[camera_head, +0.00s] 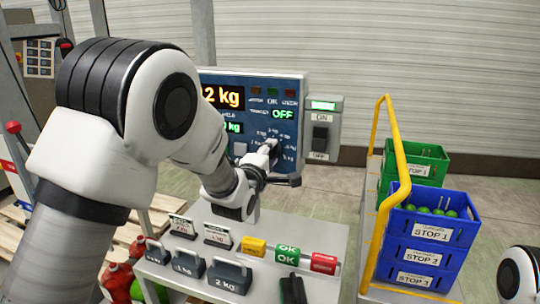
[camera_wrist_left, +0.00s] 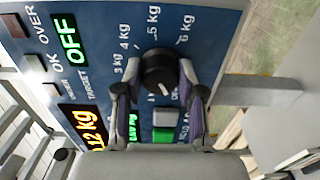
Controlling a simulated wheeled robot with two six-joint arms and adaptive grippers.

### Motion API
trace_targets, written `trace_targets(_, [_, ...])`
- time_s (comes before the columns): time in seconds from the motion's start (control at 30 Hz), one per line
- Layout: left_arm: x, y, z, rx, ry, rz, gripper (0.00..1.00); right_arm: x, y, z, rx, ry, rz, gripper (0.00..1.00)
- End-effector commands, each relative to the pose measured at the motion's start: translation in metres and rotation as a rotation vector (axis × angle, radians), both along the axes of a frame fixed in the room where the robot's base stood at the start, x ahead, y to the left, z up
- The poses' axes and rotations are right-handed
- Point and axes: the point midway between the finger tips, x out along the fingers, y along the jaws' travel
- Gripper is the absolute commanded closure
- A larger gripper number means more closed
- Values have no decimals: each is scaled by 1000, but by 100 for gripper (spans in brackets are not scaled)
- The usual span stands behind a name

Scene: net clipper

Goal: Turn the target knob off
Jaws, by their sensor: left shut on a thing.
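The blue scale panel (camera_head: 228,88) stands at the back of the white bench. Its round black target knob (camera_wrist_left: 159,66) shows in the left wrist view, ringed by kg marks. My left gripper (camera_wrist_left: 160,84) has one finger on each side of the knob and is shut on it. In the head view the left gripper (camera_head: 268,152) reaches the panel and largely hides the knob. The target display (camera_head: 283,113) reads OFF in green; it also reads OFF in the left wrist view (camera_wrist_left: 70,40). My right gripper is out of view.
A grey ON/OFF switch box (camera_head: 321,128) is right of the panel. Weights (camera_head: 230,275), labelled cards and coloured blocks (camera_head: 288,254) sit on the bench (camera_head: 262,222). A yellow-railed cart holds blue crates (camera_head: 425,240) and green crates (camera_head: 424,160) to the right.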

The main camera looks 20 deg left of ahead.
Motion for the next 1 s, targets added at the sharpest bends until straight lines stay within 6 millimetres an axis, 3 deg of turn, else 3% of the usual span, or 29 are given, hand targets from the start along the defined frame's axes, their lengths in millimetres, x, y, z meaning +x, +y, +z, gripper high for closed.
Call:
trace_targets(0.2, [1,1,5,-1,-10,1,96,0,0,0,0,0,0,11])
trace_targets(0.23, [1,1,5,-1,-10,1,54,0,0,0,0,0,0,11])
trace_targets(0.3, [1,1,4,-1,-9,1,36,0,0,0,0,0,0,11])
trace_targets(0.67, [-5,0,1,1,-2,1,36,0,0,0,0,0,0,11])
trace_targets(0.77, [-20,1,1,1,-1,1,36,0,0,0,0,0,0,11])
trace_targets(1.0, [-82,3,1,2,-2,1,36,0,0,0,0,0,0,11])
